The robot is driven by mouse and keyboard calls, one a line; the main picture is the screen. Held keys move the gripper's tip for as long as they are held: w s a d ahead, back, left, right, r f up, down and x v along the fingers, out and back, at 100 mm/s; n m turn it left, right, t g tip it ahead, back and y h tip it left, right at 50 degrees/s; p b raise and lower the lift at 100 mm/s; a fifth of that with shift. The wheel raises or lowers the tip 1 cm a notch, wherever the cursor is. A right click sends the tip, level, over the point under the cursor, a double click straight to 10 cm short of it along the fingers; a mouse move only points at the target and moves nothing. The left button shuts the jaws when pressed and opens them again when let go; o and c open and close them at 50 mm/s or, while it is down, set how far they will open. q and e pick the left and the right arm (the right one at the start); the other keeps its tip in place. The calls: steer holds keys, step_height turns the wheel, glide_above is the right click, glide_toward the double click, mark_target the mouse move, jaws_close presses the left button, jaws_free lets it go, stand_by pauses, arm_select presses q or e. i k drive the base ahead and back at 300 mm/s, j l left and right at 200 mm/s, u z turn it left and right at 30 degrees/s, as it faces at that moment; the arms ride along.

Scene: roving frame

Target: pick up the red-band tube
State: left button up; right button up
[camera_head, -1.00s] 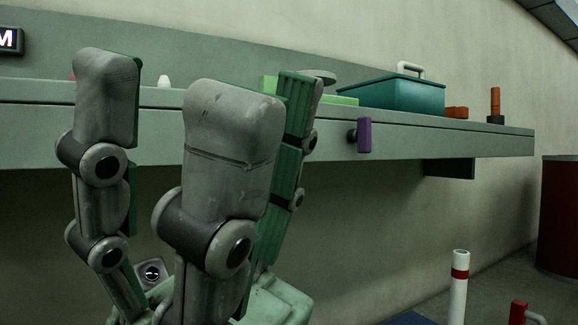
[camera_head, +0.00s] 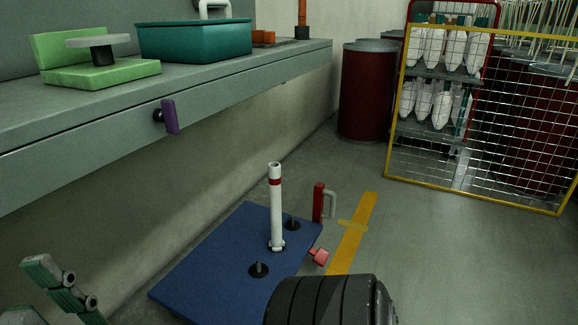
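The red-band tube (camera_head: 277,218) is white with a red ring near its top. It stands upright on a blue board (camera_head: 205,262) on the floor, with its foot in a small base. Part of my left gripper (camera_head: 62,283) shows at the lower left, with a grey-green jointed finger, well apart from the tube. The rest of it is cut off by the frame edge, so its opening cannot be judged. My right gripper is not in view. Nothing is touching the tube.
Black pegs (camera_head: 258,269) stand on the board. A red post with a grey handle (camera_head: 319,203) is right of the tube. A black ribbed cylinder (camera_head: 330,303) fills the bottom middle. The bench edge (camera_head: 100,150) runs along the left, and a yellow-framed cage (camera_head: 480,190) is behind right.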

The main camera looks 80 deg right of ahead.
mark_target(276, 242)
steer(key=z, duration=1.85)
